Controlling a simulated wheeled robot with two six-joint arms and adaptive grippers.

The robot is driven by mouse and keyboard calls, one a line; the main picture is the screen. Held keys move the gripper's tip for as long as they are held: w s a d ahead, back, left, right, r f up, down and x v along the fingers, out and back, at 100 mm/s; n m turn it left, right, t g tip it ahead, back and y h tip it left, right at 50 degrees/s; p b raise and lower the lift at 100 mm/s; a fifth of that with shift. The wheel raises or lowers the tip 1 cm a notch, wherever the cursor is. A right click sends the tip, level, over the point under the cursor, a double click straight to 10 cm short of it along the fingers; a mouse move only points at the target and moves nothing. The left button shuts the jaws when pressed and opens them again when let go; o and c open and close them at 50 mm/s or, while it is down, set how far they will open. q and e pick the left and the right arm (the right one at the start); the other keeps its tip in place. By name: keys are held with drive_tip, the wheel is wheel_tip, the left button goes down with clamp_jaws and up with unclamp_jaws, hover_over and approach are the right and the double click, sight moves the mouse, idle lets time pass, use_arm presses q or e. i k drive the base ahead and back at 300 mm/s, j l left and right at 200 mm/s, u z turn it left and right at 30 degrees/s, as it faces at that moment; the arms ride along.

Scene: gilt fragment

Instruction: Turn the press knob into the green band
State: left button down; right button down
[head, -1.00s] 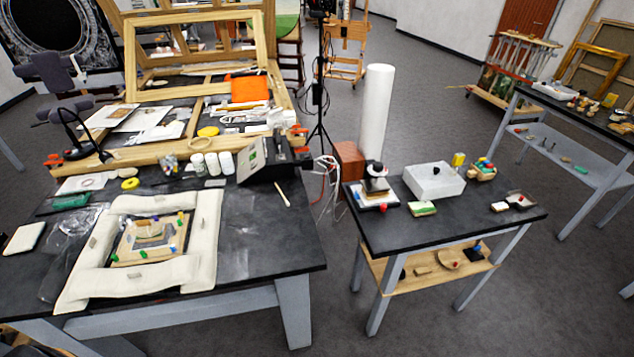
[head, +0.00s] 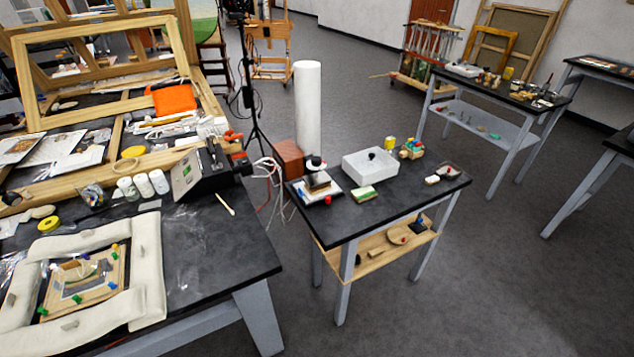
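On the small dark table (head: 407,201) at the centre right stands a small press-like device (head: 319,187) with a pale base, a dark block, a black round knob (head: 315,162) on top and a small red part at its front. I cannot be sure that it is the press, and no green band can be made out on it. A white box (head: 368,170) with a dark round knob on its lid stands just right of it. Neither of my grippers is in view.
A green-and-white block (head: 364,194) lies in front of the white box. A large workbench (head: 222,251) with a padded frame (head: 151,261) and a grey device (head: 206,176) fills the left. A white cylinder (head: 308,110) stands behind the small table. Open floor lies to the right.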

sight(316, 160)
drive_tip(key=l+u, duration=0.15)
drive_tip(key=u, duration=0.3)
drive_tip(key=i+l+u, duration=0.1)
drive_tip(key=u, duration=0.3)
drive_tip(key=l+u, duration=0.2)
drive_tip(key=u, duration=0.25)
drive_tip(key=l+u, duration=0.15)
drive_tip(key=l, duration=0.3)
drive_tip(key=k+l+u, duration=0.1)
drive_tip(key=l, duration=0.3)
drive_tip(key=k+l+u, duration=0.15)
drive_tip(key=l, duration=0.3)
drive_tip(key=k+l+u, duration=0.15)
drive_tip(key=l, duration=0.25)
drive_tip(key=k+l+u, duration=0.1)
drive_tip(key=l, duration=0.35)
drive_tip(key=i+j, duration=0.35)
